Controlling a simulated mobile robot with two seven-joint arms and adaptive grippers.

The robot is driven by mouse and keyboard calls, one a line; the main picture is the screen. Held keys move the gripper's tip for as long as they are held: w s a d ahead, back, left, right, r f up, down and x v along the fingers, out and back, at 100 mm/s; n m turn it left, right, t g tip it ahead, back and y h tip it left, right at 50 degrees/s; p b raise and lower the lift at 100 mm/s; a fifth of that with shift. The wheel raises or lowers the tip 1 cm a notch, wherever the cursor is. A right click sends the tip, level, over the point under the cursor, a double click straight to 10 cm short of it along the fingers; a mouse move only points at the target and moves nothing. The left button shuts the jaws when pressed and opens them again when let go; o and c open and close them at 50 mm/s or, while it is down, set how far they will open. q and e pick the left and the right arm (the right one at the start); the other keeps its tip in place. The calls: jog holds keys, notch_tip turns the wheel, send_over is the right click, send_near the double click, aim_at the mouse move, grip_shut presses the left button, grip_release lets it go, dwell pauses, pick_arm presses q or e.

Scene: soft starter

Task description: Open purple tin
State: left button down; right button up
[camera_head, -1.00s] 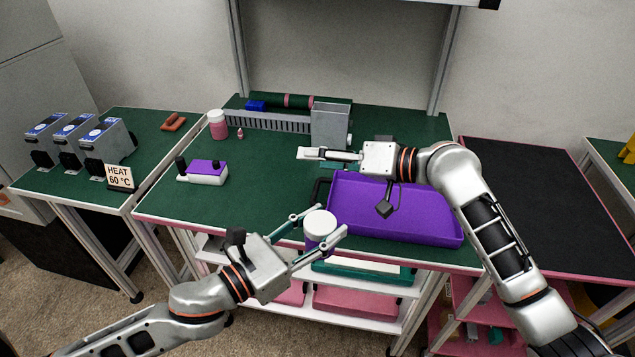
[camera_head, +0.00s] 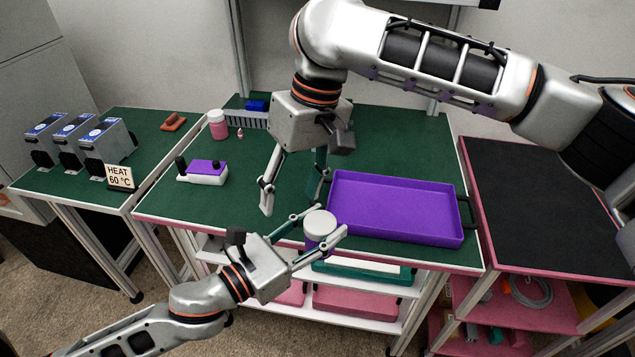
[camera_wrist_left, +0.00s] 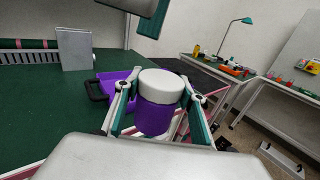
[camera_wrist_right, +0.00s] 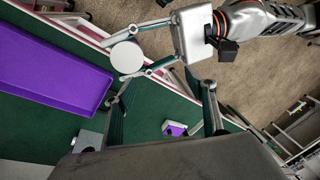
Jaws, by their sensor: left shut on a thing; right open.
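The purple tin (camera_head: 318,234) has a round white lid (camera_head: 319,222) seated on it. It is upright in the left gripper (camera_head: 318,243), which is shut around its sides in front of the table's front edge. The left wrist view shows the purple body (camera_wrist_left: 153,118) between the fingers and the white lid (camera_wrist_left: 161,85) above them. My right gripper (camera_head: 289,205) is open and empty, pointing down above the table, behind and left of the tin. In the right wrist view the lid (camera_wrist_right: 127,57) lies beyond the left finger, not between the fingers (camera_wrist_right: 167,88).
A purple tray (camera_head: 395,232) lies right of the tin. A purple-and-white device (camera_head: 204,171), a pink jar (camera_head: 217,125) and a small pink item (camera_head: 240,134) stand on the left of the green table. My right arm covers the back of the table.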

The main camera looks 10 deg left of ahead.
aim_at(317, 222)
jog(key=d, duration=0.1)
jog(key=d+h, duration=0.1)
jog(key=w+d+r+t+h, duration=0.1)
jog(key=d, duration=0.1)
jog(key=shift+m, duration=0.3)
jog(key=shift+f, duration=3.95)
jog(key=c, duration=1.2)
jog(key=shift+o, duration=0.2)
jog(key=shift+s+a+n, duration=0.1)
jog(key=shift+s+n, duration=0.05)
jog(key=shift+n, duration=1.55)
jog(key=o, duration=1.2)
